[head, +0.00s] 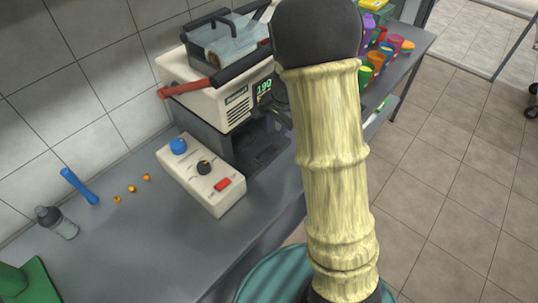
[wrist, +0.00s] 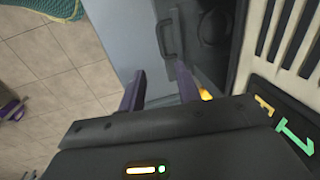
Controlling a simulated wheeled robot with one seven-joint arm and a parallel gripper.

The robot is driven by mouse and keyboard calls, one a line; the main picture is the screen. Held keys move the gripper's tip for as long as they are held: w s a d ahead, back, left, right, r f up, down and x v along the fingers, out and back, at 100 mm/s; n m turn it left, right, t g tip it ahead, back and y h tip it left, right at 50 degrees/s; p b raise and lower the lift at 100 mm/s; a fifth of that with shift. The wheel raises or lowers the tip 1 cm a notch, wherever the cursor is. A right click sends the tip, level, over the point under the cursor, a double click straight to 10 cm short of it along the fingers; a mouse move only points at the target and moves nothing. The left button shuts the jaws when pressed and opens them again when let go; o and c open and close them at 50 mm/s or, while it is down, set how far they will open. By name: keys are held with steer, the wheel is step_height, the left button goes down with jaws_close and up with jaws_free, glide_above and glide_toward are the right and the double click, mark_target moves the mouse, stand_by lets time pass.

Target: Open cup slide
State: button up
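The press (head: 215,97) is a cream and grey machine on the counter, with a lit display on its front. In the head view my arm hides part of the press front, and the gripper is hard to make out there.
A control box (head: 202,174) with knobs and a red button sits before the press. A bottle (head: 57,222) and a blue tube (head: 79,186) lie at left. Colored cups (head: 376,60) stand on the right. Tiled floor is open at right.

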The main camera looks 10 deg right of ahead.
mark_target(268, 158)
steer(key=f, duration=0.5)
steer(key=w+a+f, duration=0.1)
steer(key=f, duration=0.4)
steer(key=w+f, duration=0.1)
steer(key=f, duration=0.4)
steer(key=shift+w+a, duration=0.1)
steer(key=shift+a, duration=0.2)
steer(key=shift+c, duration=0.2)
jaws_close()
